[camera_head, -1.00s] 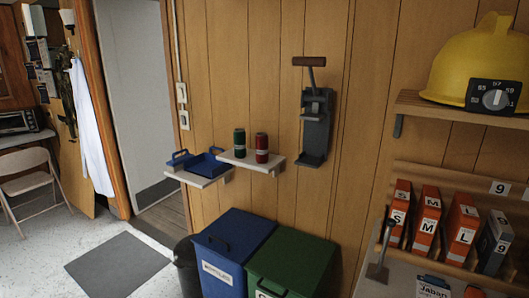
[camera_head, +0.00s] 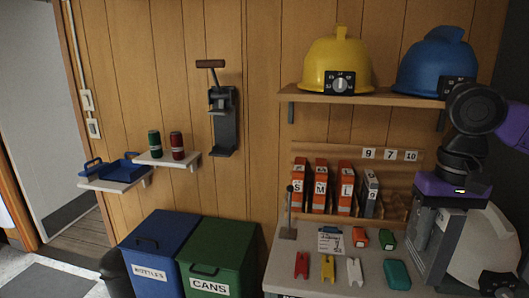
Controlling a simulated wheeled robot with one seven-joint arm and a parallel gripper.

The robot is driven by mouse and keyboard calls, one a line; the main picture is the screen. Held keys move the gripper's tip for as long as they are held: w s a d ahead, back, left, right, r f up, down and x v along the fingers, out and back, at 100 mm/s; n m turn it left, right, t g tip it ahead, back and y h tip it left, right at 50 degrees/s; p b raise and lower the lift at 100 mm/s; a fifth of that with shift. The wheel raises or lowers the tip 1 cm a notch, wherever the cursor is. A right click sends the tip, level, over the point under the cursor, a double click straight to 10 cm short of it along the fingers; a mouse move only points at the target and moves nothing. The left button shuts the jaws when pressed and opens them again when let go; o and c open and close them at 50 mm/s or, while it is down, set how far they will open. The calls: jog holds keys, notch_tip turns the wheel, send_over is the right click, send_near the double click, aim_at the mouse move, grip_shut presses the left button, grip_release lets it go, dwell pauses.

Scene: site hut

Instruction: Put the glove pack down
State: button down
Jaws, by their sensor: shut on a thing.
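My gripper (camera_head: 440,208) hangs at the right, below my purple and black wrist. It is shut on a dark grey, box-like pack (camera_head: 436,245), which I take to be the glove pack. The pack is held tilted in front of the bench's right part. Its label cannot be read and its contact with the fingers is partly hidden. On the wall rack (camera_head: 335,155), orange packs S (camera_head: 298,187), M (camera_head: 319,187) and L (camera_head: 345,188) stand beside a grey pack (camera_head: 370,193). The rack shows bare slots right of the grey pack, under number tags (camera_head: 390,155).
A white helmet (camera_head: 490,240) is at right. A shelf (camera_head: 360,95) with two helmets is above. Bins (camera_head: 215,255) stand left.

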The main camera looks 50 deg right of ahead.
jog(key=w+a+f+n, duration=0.4)
jog(key=w+a+f, duration=0.6)
jog(key=a+f, duration=0.25)
jog(key=w+a+f+n, duration=0.4)
jog(key=w+a+f, duration=0.6)
jog(key=f, duration=0.4)
jog(key=w+a+f+n, duration=0.4)
jog(key=w+a+f, duration=0.5)
jog(key=a+f, duration=0.35)
notch_tip(320, 180, up, 10)
jog(key=w+d, duration=0.1)
jog(key=w, duration=0.1)
jog(key=w+d+f+n, duration=0.1)
jog(key=w+d+f, duration=0.1)
jog(key=w+f, duration=0.15)
jog(key=s+a+f+m, duration=0.1)
jog(key=s+a+f, duration=0.1)
jog(key=s+f, duration=0.4)
jog(key=shift+a+f, duration=0.15)
jog(key=shift+f, duration=0.05)
jog(key=shift+f, duration=0.1)
